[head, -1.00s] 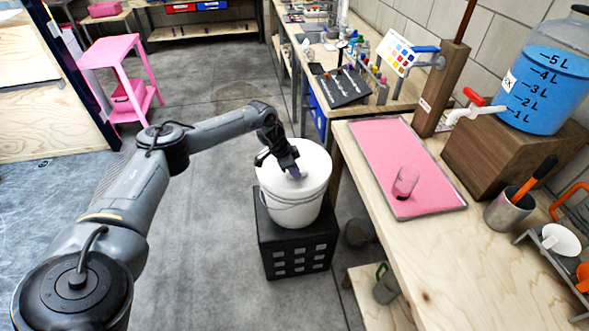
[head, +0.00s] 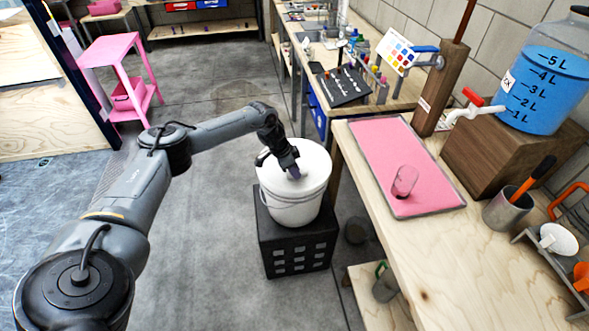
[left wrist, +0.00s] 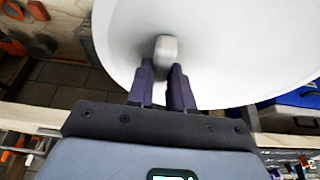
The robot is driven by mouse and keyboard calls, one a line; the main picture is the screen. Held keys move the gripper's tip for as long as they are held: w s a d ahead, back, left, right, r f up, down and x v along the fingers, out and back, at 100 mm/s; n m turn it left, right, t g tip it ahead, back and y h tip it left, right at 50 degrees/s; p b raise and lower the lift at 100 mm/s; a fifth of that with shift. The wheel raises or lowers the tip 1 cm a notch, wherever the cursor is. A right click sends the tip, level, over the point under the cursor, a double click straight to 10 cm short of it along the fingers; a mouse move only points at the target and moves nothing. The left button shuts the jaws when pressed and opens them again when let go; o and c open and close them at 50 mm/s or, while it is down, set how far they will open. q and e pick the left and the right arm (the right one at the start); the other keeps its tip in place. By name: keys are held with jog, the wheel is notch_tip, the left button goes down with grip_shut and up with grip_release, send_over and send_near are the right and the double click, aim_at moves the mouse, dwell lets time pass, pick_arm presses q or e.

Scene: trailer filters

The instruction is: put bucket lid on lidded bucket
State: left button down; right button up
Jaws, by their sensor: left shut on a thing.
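The white bucket (head: 291,207) stands upright on a black crate, with its wire handle hanging at the front. The white lid (head: 312,163) lies over the bucket's top; in the head view I cannot tell whether it is fully seated. It fills the upper part of the left wrist view (left wrist: 230,75). My left gripper (head: 294,174) is above the lid's middle, shut on the lid's small knob (left wrist: 166,48). The dark fingers (left wrist: 167,80) stand either side of the knob. The far rim of the bucket is partly hidden by my gripper. My right gripper is not in view.
The black crate (head: 297,257) is close to the wooden workbench (head: 400,240) on the right. A pink tray (head: 385,150) with a clear glass (head: 404,181) lies on the bench. The floor left of the crate is free.

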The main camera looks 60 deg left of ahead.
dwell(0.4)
pick_arm(q)
jog(key=shift+c, duration=2.3)
grip_release()
jog(key=shift+r, duration=0.1)
jog(key=shift+r+p, duration=3.45)
jog(key=shift+p, duration=0.45)
jog(key=shift+f, duration=0.1)
